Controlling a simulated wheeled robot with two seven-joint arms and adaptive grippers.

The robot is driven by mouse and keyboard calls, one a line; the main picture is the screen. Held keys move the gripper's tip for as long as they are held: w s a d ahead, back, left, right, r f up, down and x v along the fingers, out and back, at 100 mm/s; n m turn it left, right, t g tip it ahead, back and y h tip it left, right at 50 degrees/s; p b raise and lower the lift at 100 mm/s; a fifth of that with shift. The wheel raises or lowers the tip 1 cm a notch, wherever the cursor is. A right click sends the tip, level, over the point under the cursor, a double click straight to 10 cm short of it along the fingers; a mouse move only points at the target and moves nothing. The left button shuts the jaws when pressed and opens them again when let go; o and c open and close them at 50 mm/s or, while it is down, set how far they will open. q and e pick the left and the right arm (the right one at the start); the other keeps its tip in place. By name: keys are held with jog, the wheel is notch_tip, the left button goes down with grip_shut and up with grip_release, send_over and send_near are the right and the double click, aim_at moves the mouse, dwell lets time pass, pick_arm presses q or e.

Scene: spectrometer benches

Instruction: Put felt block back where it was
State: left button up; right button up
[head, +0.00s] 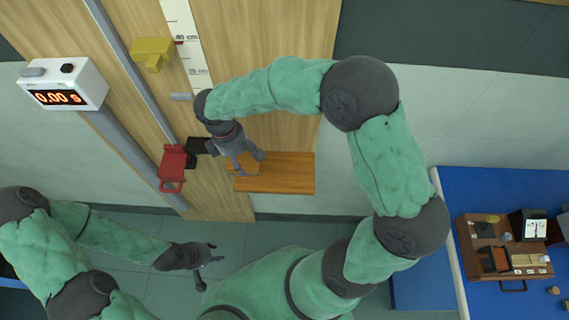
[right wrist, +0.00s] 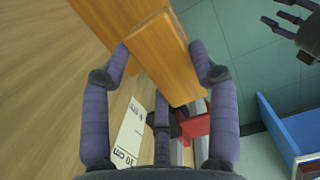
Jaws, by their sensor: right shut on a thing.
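My right gripper (head: 248,163) is shut on a wood-coloured block (right wrist: 165,55), which shows between its two fingers in the right wrist view. I take this to be the felt block, but no felt face shows. In the head view the block (head: 243,160) is partly hidden by the gripper. It is over or against the left end of an orange-brown wooden board (head: 285,184); I cannot tell whether they touch. My left gripper (head: 208,266) is open and empty at the lower left, with its fingers apart.
A red part (head: 172,163) and a black part (head: 198,147) sit close left of the right gripper. A white timer (head: 65,84) reads 0.00 s. A yellow part (head: 152,52) is near a ruler (head: 186,40). A wooden tray (head: 470,262) with several items stands on a blue bench (head: 500,187).

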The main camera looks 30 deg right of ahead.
jog(key=d+f, duration=0.2)
jog(key=d, duration=0.2)
jog(key=s+d+f, duration=0.1)
jog(key=d+f, duration=0.2)
jog(key=d, duration=0.1)
jog(key=s+d+f, duration=0.1)
jog(key=d+f, duration=0.2)
jog(key=d, duration=0.1)
jog(key=shift+d+f, duration=0.1)
jog(key=shift+d, duration=0.05)
jog(key=shift+s+d+f, duration=0.15)
jog(key=shift+d+f, duration=0.3)
jog(key=shift+f, duration=0.2)
notch_tip(320, 180, down, 3)
jog(key=shift+d+f, duration=0.1)
jog(key=shift+f, duration=0.05)
jog(key=o, duration=1.5)
jog(key=shift+c, duration=0.2)
notch_tip(320, 180, up, 12)
jog(key=w+a, duration=0.1)
jog(key=shift+a+p, duration=0.3)
jog(key=shift+a, duration=0.1)
